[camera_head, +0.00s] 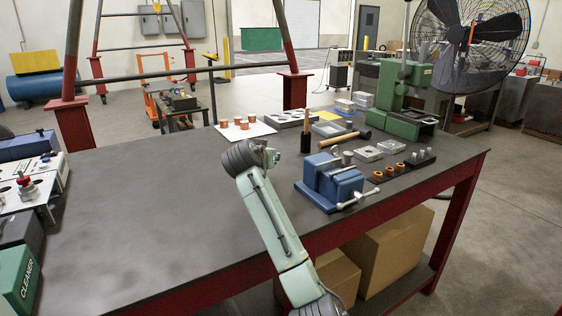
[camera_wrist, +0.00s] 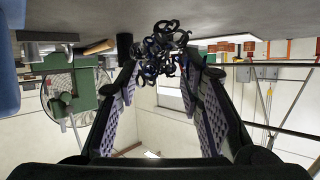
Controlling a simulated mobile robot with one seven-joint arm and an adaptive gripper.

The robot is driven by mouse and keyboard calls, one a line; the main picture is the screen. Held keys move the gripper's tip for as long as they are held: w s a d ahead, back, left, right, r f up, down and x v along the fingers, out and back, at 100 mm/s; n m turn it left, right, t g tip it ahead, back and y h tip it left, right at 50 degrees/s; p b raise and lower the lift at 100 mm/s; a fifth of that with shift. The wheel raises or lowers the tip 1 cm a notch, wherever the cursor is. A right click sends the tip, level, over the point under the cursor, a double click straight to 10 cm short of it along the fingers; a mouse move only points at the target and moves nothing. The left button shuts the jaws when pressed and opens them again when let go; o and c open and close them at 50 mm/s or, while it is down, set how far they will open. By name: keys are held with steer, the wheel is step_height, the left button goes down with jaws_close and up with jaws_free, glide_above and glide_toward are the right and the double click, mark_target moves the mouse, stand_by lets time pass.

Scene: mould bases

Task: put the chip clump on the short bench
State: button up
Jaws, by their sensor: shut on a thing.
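The chip clump (camera_wrist: 166,40) is a dark, shiny tangle of curled metal chips, some with a bluish tint. In the wrist view it sits between the fingertips of my gripper (camera_wrist: 160,56), which is shut on it. In the head view my wrist hides the gripper's fingers and the clump; my arm's end is above the middle of the large dark table. A small low bench (camera_head: 184,115) stands on the floor beyond the table's far edge, left of my arm's end, with a dark metal device on it. I take it as the short bench.
The large table (camera_head: 130,210) has a clear left half. A blue vise (camera_head: 330,182), a mallet (camera_head: 345,140), copper-coloured parts on a white sheet (camera_head: 245,131) and a green press (camera_head: 405,100) stand right of or behind my arm. A red frame post (camera_head: 75,122) rises near the far-left edge.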

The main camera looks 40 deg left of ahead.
glide_above(286, 172)
steer(key=s, duration=0.1)
steer(key=shift+a+f, duration=0.1)
steer(key=shift+f, duration=0.1)
steer(key=shift+w+f, duration=0.15)
steer(key=shift+w, duration=0.35)
step_height(286, 172, down, 4)
steer(key=shift+r+b, duration=0.1)
steer(key=shift+b, duration=1.15)
steer(key=shift+r, duration=0.15)
steer(key=o, duration=1.2)
steer(key=shift+c, duration=0.2)
steer(key=shift+s, duration=0.1)
